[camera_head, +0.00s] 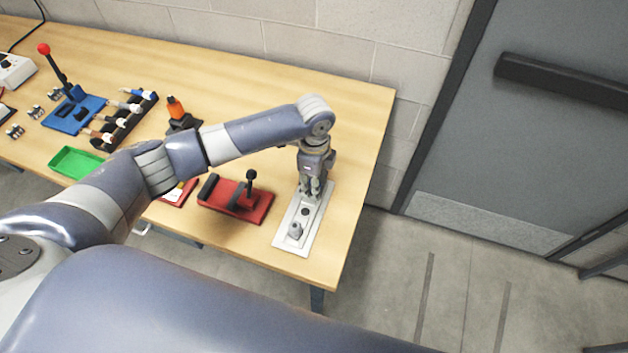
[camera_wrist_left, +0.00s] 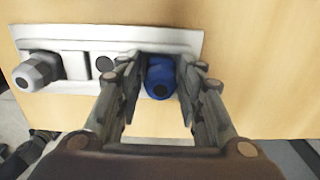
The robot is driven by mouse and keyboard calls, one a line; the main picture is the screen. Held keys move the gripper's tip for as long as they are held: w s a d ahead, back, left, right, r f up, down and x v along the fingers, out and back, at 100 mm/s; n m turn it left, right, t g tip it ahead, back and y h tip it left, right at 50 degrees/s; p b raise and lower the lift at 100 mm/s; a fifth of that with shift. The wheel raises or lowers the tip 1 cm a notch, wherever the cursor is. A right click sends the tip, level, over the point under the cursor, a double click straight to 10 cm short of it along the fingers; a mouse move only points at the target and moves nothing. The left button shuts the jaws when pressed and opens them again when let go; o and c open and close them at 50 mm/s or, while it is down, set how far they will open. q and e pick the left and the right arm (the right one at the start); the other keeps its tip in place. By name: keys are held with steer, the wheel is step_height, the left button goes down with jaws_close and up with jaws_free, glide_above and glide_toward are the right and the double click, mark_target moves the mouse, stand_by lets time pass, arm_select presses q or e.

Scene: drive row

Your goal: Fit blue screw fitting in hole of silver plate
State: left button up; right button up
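The silver plate (camera_head: 317,222) lies flat near the right end of the table; it also shows in the left wrist view (camera_wrist_left: 110,32). The blue screw fitting (camera_wrist_left: 160,77) is over the plate, between the fingers of my left gripper (camera_wrist_left: 158,82). A small gap shows beside it, so the fingers look open around it. Its lower end is hidden, so I cannot tell how deep it sits. In the head view my left gripper (camera_head: 310,190) points down at the plate's far half and hides the fitting. My right gripper is in neither view.
A grey fitting (camera_head: 296,230) stands at the plate's near end, and a dark round hole (camera_head: 305,211) is mid-plate. Left of the plate are a red base with a black lever (camera_head: 250,190), a green tray (camera_head: 75,162) and a blue lever base (camera_head: 75,115).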

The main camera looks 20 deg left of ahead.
arm_select(q)
steer(key=shift+r, duration=0.2)
step_height(320, 180, up, 12)
steer(key=shift+f, duration=0.2)
stand_by(0.4)
stand_by(0.4)
